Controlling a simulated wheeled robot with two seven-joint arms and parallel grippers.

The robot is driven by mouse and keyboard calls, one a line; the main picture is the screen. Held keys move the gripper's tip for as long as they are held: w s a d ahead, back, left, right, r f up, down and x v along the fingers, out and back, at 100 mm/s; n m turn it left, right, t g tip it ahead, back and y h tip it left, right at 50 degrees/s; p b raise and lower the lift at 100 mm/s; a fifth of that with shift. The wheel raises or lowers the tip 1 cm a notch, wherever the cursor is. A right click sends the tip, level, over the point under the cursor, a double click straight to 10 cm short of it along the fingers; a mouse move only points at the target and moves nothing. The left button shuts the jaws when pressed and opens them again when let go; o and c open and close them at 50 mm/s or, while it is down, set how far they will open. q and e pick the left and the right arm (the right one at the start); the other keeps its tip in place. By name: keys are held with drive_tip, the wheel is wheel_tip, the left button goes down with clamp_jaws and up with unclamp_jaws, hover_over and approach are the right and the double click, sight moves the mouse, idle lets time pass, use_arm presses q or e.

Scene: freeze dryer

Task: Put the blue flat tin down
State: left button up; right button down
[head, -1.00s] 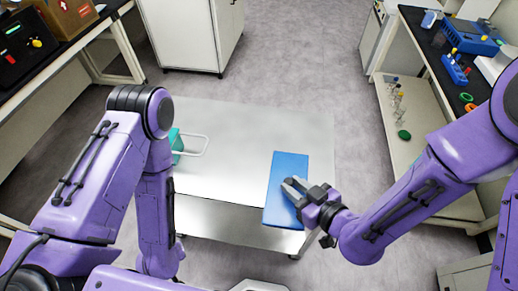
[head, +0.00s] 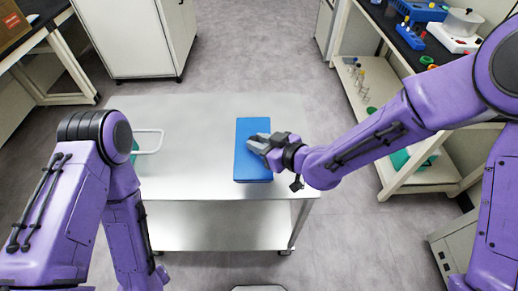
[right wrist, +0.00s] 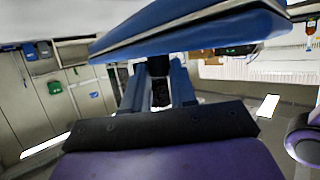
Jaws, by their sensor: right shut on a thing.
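The blue flat tin (head: 252,128) is a flat blue rectangle in the head view, over the right part of the silver table top (head: 190,180). I cannot tell whether it touches the table. My right gripper (head: 260,145) reaches it from the right and is shut on it, with its fingers partly covering the tin. In the right wrist view the tin (right wrist: 195,30) spans the top of the picture, tilted, with the blue-grey fingers (right wrist: 160,92) meeting it. My left arm hangs at the left of the head view, and its gripper is out of view.
A teal thing with a white wire handle (head: 150,141) sits at the table's left, partly hidden by my left arm. The table's middle is clear. A shelved bench (head: 385,125) with glassware stands at right. A white cabinet (head: 137,35) stands behind.

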drive_tip(key=w+f, duration=0.2)
drive_tip(key=f, duration=0.1)
drive_tip(key=shift+w+a+f, duration=0.15)
drive_tip(key=shift+w+a, duration=0.05)
drive_tip(key=shift+w, duration=0.15)
drive_tip(key=shift+f, duration=1.55)
drive_tip(key=c, duration=0.9)
unclamp_jaws()
drive_tip(key=shift+s, duration=0.1)
drive_tip(key=shift+d+r, duration=0.1)
drive_tip(key=shift+r, duration=0.15)
drive_tip(key=b+v, duration=0.1)
drive_tip(key=v, duration=1)
drive_tip(key=shift+s+d, duration=0.25)
drive_tip(key=shift+s, duration=0.15)
